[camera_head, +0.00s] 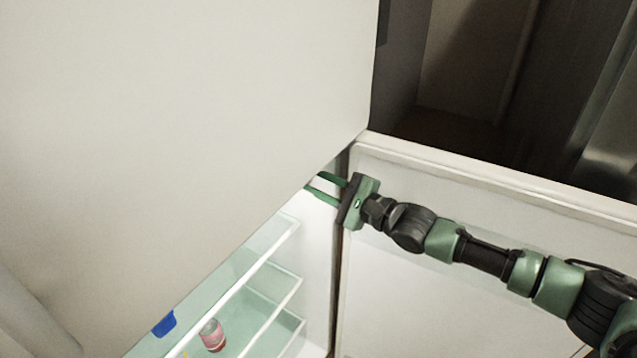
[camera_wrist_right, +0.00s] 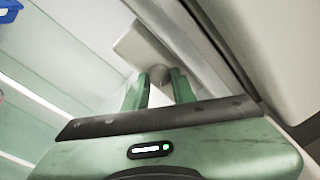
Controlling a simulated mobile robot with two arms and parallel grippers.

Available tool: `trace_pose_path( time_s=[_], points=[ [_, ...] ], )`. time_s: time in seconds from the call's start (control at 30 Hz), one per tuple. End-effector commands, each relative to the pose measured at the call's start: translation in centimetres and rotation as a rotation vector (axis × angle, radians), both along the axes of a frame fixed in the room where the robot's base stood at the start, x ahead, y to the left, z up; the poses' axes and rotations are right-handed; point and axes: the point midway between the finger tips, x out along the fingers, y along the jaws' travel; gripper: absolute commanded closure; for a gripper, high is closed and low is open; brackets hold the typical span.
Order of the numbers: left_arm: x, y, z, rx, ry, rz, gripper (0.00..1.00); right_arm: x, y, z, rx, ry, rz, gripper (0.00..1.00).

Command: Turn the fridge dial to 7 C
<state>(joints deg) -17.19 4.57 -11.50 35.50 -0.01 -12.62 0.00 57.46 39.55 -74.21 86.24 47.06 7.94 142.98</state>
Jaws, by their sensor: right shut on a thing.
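The fridge (camera_head: 190,90) is open, and its white upper body fills the left of the head view. In the right wrist view, the fridge dial (camera_wrist_right: 158,73) is a small rounded grey knob on a pale box (camera_wrist_right: 138,42) inside the fridge. My right gripper (camera_wrist_right: 158,88) is shut on the dial, with one green finger on each side. In the head view, the right gripper (camera_head: 314,186) reaches in under the edge of the upper body, which hides the dial. No scale or number on the dial can be read. My left gripper is not in view.
Glass shelves (camera_head: 262,278) inside the fridge hold a pink can (camera_head: 212,335) and a blue item (camera_head: 164,324). The open fridge door (camera_head: 420,290) stands at the right, below and behind my right arm. A dark recess lies beyond it.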

Motion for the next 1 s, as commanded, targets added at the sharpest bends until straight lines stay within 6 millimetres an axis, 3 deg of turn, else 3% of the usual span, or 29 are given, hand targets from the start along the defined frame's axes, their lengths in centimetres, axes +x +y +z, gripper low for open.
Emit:
trace_pose_path(
  time_s=[0.37,0.4,0.43,0.77,1.0],
  points=[
    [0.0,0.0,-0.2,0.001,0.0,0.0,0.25,0.0,0.0,-0.1,-0.053,-0.073,0.0,1.0],
    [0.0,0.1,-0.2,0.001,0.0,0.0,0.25,0.0,0.0,-0.1,-0.053,-0.073,0.0,0.72],
    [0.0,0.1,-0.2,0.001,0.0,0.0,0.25,0.0,0.0,-0.1,-0.053,-0.073,0.0,0.65],
    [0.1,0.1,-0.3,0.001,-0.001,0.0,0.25,-0.1,-0.1,-0.1,-0.053,-0.072,-0.001,0.65],
    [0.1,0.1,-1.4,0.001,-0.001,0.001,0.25,-2.2,-2.5,-0.4,-0.053,-0.072,-0.002,0.65]
  ],
)
